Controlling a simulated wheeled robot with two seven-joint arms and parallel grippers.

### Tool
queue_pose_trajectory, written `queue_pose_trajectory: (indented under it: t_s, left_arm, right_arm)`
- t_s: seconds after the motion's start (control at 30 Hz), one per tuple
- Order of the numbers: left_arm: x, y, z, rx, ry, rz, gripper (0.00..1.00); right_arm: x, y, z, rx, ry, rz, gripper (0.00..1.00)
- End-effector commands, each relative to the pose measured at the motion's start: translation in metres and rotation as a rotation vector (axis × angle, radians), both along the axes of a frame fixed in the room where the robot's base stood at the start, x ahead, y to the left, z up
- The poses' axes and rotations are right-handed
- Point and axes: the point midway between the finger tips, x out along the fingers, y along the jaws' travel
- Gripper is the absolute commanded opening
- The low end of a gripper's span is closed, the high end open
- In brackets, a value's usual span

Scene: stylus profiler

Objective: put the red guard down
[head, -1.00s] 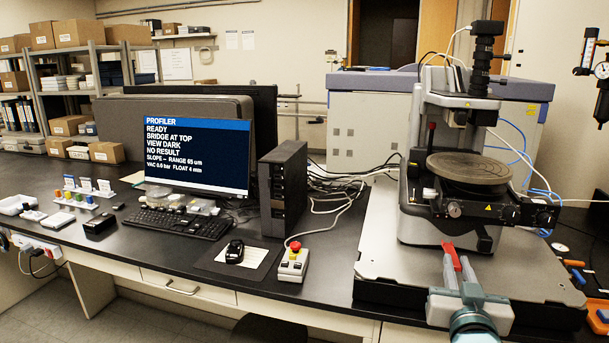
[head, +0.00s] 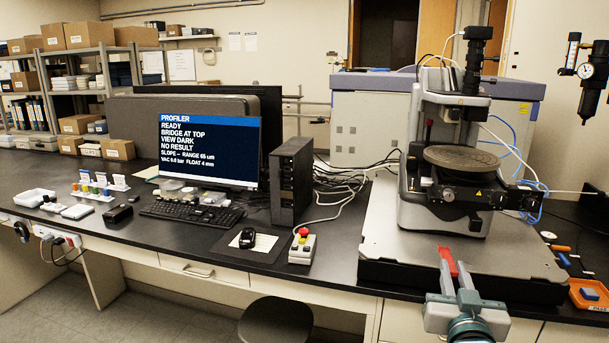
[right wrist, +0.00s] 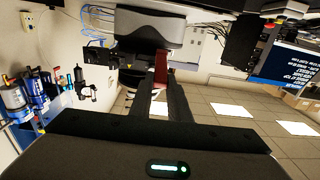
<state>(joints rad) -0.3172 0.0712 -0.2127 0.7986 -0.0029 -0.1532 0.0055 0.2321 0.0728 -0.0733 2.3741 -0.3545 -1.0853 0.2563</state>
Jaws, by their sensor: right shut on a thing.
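The red guard (head: 446,261) is a narrow red piece between the fingertips of my right gripper (head: 456,278), which is shut on it. In the head view it shows against the front of the profiler's grey base plate (head: 388,240); whether it touches the plate I cannot tell. In the right wrist view the guard (right wrist: 160,68) stands out beyond the dark fingers (right wrist: 158,88), which cover its lower end. My left gripper is not in view.
The profiler's round stage (head: 462,157) stands behind the gripper. An orange tray (head: 575,297) and small tools lie on the bench at right. A dark stool (head: 275,322) stands in front. Bench space right of the keyboard is partly clear.

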Motion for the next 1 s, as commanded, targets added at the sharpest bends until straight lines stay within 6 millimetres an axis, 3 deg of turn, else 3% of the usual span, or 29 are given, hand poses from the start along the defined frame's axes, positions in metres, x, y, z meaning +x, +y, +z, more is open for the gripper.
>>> queue_pose_trajectory:
  t_s: [0.47,0.7,1.0]
  left_arm:
    - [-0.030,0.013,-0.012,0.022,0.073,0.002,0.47]
    - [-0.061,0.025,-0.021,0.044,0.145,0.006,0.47]
    - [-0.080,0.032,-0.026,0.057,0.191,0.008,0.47]
  right_arm:
    - [-0.022,0.036,-0.048,-0.016,0.009,0.104,0.00]
    - [-0.052,0.069,-0.088,-0.008,0.010,0.199,0.00]
    - [-0.074,0.089,-0.107,0.005,0.001,0.256,0.00]
